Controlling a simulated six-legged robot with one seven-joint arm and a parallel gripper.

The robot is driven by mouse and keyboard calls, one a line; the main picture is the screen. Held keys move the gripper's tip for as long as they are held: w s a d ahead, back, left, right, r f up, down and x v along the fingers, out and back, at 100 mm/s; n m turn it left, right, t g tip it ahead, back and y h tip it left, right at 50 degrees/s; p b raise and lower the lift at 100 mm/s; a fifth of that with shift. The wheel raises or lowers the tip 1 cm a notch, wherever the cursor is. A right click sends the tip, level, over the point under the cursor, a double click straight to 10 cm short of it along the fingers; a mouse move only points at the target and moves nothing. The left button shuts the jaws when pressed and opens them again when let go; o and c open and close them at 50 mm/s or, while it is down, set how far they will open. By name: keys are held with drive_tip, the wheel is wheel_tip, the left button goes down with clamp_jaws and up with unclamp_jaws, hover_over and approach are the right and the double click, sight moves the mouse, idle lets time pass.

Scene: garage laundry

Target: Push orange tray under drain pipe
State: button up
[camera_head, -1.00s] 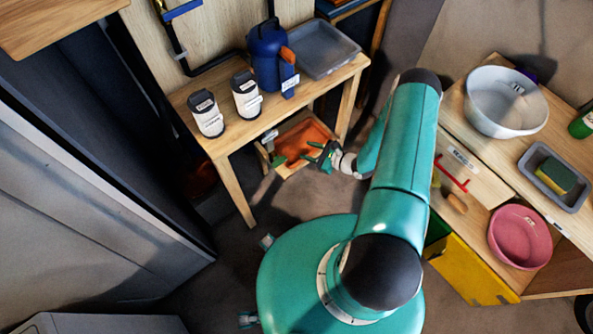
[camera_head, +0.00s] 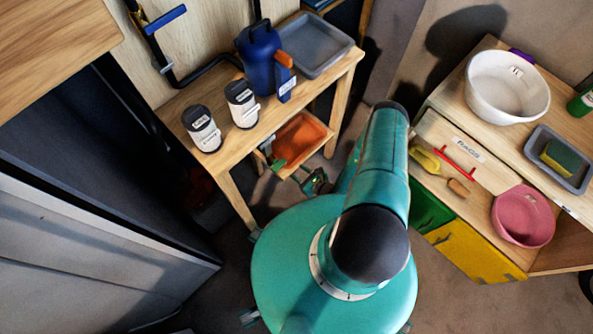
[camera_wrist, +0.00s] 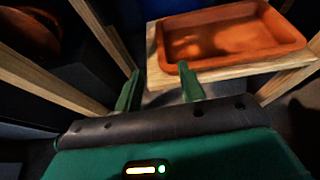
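The orange tray (camera_head: 301,140) lies on a low wooden shelf under the wooden table (camera_head: 343,80), partly hidden by the tabletop. In the wrist view the tray (camera_wrist: 232,38) fills the upper right, upright on pale boards. My gripper (camera_wrist: 159,85) is open with nothing between its green fingers. Its right fingertip is at the tray's near left edge; I cannot tell whether they touch. The left finger is left of the tray. In the head view my gripper (camera_head: 296,173) is low in front of the tray. A black pipe (camera_head: 205,70) runs along the wall behind the table; its lower end is hidden.
Two labelled canisters (camera_head: 202,128), a blue jug (camera_head: 262,60) and a grey tray (camera_head: 312,45) stand on the table. Table legs (camera_head: 237,198) flank the low shelf. A bench with a white basin (camera_head: 507,88) and pink bowl (camera_head: 523,216) is at right.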

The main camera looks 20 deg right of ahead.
drive_tip(key=shift+s+a+f, duration=0.1)
drive_tip(key=shift+s, duration=0.05)
drive_tip(key=shift+f, duration=0.1)
drive_tip(key=x, duration=1.3)
drive_tip(key=shift+w+f, duration=0.2)
drive_tip(key=shift+w, duration=0.15)
clamp_jaws()
